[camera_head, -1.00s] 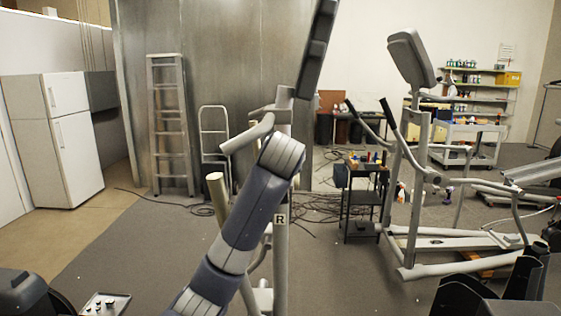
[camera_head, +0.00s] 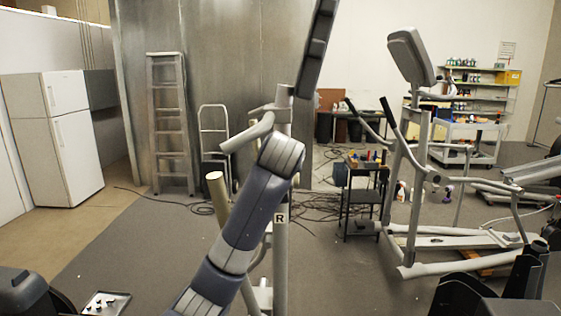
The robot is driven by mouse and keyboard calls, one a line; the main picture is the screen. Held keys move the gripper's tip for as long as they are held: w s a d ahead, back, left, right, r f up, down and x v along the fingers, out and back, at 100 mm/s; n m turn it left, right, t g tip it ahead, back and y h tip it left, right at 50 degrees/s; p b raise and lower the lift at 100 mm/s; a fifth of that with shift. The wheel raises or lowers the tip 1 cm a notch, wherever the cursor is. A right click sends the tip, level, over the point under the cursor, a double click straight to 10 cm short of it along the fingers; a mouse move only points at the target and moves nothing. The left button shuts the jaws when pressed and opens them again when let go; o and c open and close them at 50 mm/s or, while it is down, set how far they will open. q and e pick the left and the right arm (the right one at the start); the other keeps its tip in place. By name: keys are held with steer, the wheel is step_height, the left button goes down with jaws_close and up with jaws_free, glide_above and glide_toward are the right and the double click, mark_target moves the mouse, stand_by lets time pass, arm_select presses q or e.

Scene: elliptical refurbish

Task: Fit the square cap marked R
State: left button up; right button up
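A small square label marked R (camera_head: 280,218) is on the grey upright post (camera_head: 281,265) of the near elliptical, in the middle of the view. The pieces are too small to tell any marking. One of my arms rises from the bottom centre and passes in front of the near elliptical, just left of the R label. I see no gripper fingers at the end of this arm, and no other gripper shows.
The near elliptical's console (camera_head: 318,45) and handles (camera_head: 247,133) stand around my arm. A second elliptical (camera_head: 410,205) is at the right, with a black stand (camera_head: 360,205) beside it. Dark shapes fill the bottom corners.

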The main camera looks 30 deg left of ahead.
stand_by(0.6)
arm_select(q)
steer(key=shift+f+b, duration=0.3)
steer(key=shift+f, duration=0.2)
stand_by(0.3)
steer(key=o, duration=1.3)
steer(key=v, duration=1.2)
